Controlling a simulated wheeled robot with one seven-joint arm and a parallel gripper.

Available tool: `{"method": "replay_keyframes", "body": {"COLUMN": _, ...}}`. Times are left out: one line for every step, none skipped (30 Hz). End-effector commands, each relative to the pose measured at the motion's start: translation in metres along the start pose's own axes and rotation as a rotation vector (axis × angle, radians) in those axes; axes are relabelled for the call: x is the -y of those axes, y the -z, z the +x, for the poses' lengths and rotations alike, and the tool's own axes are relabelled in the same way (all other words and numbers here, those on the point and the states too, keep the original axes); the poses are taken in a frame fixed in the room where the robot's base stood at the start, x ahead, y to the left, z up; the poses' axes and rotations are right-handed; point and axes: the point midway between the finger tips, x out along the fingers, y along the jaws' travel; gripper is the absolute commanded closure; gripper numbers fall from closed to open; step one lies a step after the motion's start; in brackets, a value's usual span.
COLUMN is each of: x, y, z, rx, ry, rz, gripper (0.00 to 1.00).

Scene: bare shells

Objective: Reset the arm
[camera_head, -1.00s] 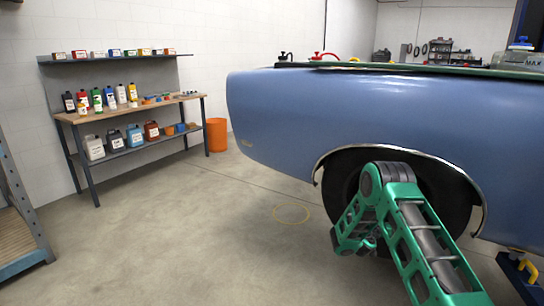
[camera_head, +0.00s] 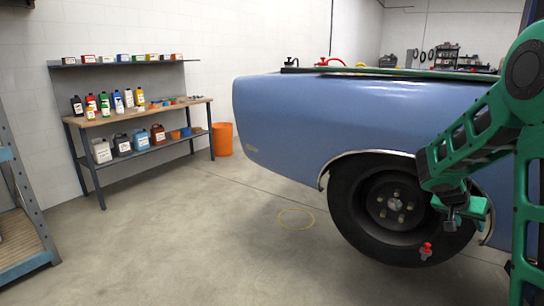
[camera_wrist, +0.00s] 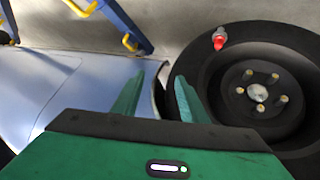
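My green arm is folded up at the right of the head view. My gripper (camera_head: 462,210) hangs in front of the blue car's side, by the right part of the wheel (camera_head: 395,203). In the wrist view my gripper (camera_wrist: 157,90) shows its two green fingers spread apart. Nothing is held between them; the car's blue body and the dark tyre edge show behind. The wheel also shows in the wrist view (camera_wrist: 257,93), to the right of the fingers.
A small red thing (camera_head: 426,250) is at the tyre's lower edge; it also shows in the wrist view (camera_wrist: 219,38). The blue car (camera_head: 300,115) fills the centre. A workbench (camera_head: 140,117) with bottles and an orange bin (camera_head: 222,140) stand left. The middle floor is clear.

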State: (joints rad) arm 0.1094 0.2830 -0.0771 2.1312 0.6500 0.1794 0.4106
Motion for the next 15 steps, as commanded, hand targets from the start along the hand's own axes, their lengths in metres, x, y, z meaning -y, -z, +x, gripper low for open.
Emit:
{"method": "replay_keyframes", "body": {"x": -0.016, "y": -0.007, "z": -0.012, "rx": 0.037, "ry": 0.005, "rz": 0.0, "gripper": 0.6}}
{"method": "replay_keyframes", "body": {"x": -0.024, "y": -0.013, "z": -0.019, "rx": 0.064, "ry": 0.009, "rz": -0.004, "gripper": 0.6}}
{"method": "replay_keyframes", "body": {"x": -0.034, "y": -0.021, "z": -0.028, "rx": 0.099, "ry": 0.015, "rz": -0.012, "gripper": 0.6}}
{"method": "replay_keyframes", "body": {"x": -0.042, "y": -0.028, "z": -0.034, "rx": 0.125, "ry": 0.02, "rz": -0.016, "gripper": 0.6}}
{"method": "replay_keyframes", "body": {"x": -0.049, "y": -0.035, "z": -0.041, "rx": 0.152, "ry": 0.027, "rz": -0.023, "gripper": 0.6}}
{"method": "replay_keyframes", "body": {"x": -0.059, "y": -0.045, "z": -0.05, "rx": 0.186, "ry": 0.035, "rz": -0.03, "gripper": 0.6}}
{"method": "replay_keyframes", "body": {"x": -0.066, "y": -0.053, "z": -0.057, "rx": 0.212, "ry": 0.043, "rz": -0.038, "gripper": 0.6}}
{"method": "replay_keyframes", "body": {"x": -0.073, "y": -0.061, "z": -0.064, "rx": 0.239, "ry": 0.051, "rz": -0.044, "gripper": 0.6}}
{"method": "replay_keyframes", "body": {"x": -0.081, "y": -0.071, "z": -0.074, "rx": 0.272, "ry": 0.064, "rz": -0.056, "gripper": 0.6}}
{"method": "replay_keyframes", "body": {"x": -0.088, "y": -0.08, "z": -0.081, "rx": 0.298, "ry": 0.074, "rz": -0.063, "gripper": 0.6}}
{"method": "replay_keyframes", "body": {"x": -0.094, "y": -0.088, "z": -0.089, "rx": 0.323, "ry": 0.085, "rz": -0.072, "gripper": 0.6}}
{"method": "replay_keyframes", "body": {"x": -0.103, "y": -0.099, "z": -0.099, "rx": 0.356, "ry": 0.1, "rz": -0.083, "gripper": 0.6}}
{"method": "replay_keyframes", "body": {"x": -0.109, "y": -0.108, "z": -0.106, "rx": 0.381, "ry": 0.112, "rz": -0.093, "gripper": 0.6}}
{"method": "replay_keyframes", "body": {"x": -0.115, "y": -0.117, "z": -0.114, "rx": 0.406, "ry": 0.124, "rz": -0.102, "gripper": 0.6}}
{"method": "replay_keyframes", "body": {"x": -0.122, "y": -0.129, "z": -0.124, "rx": 0.437, "ry": 0.143, "rz": -0.117, "gripper": 0.6}}
